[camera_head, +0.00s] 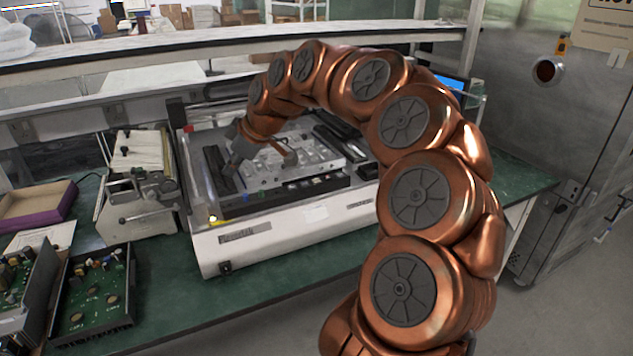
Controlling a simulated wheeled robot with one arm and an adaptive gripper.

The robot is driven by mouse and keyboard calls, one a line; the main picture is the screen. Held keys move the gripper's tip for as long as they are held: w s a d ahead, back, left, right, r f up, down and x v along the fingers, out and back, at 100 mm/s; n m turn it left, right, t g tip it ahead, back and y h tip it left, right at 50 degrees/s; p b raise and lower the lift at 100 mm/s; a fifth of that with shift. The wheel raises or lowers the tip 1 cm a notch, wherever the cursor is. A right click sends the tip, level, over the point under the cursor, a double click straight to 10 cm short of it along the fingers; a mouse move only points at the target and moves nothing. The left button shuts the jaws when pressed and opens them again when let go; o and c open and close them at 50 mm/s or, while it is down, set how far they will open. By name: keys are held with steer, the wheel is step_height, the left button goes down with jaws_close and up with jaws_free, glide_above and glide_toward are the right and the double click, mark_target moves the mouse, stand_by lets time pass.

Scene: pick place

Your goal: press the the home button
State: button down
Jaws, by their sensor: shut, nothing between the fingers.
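A white bench machine (300,232) with an open top stands on the green bench. A small lit yellow spot (212,218) shows at its front left corner, a small blue part (246,197) on its dark front strip, and a small red part (188,129) at its back left. No label reading home is legible, so I cannot tell which part is the home button. My gripper (229,171) is shut and empty, pointing down over the left part of the machine's bed. Whether its tips touch anything is unclear.
Left of the machine is a grey bench device (140,205). Open circuit-board boxes (95,295) and a purple-edged tray (38,203) lie further left. A shelf (200,57) runs behind. A metal cabinet (545,110) stands at right. My arm hides the machine's right side.

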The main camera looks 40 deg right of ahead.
steer(key=w+d+f+t+h, duration=0.1)
steer(key=w+d+t+h, duration=0.15)
steer(key=d, duration=1.25)
steer(key=h, duration=0.1)
glide_above(318, 181)
step_height(318, 181, down, 3)
steer(key=shift+m, duration=0.3)
steer(key=shift+f, duration=0.1)
step_height(318, 181, down, 8)
steer(key=shift+r+b, duration=0.2)
steer(key=shift+b, duration=0.4)
steer(key=shift+f+b, duration=0.4)
steer(key=shift+f, duration=0.1)
steer(key=shift+f+b, duration=0.85)
steer(key=shift+b, duration=0.55)
steer(key=shift+r, duration=0.85)
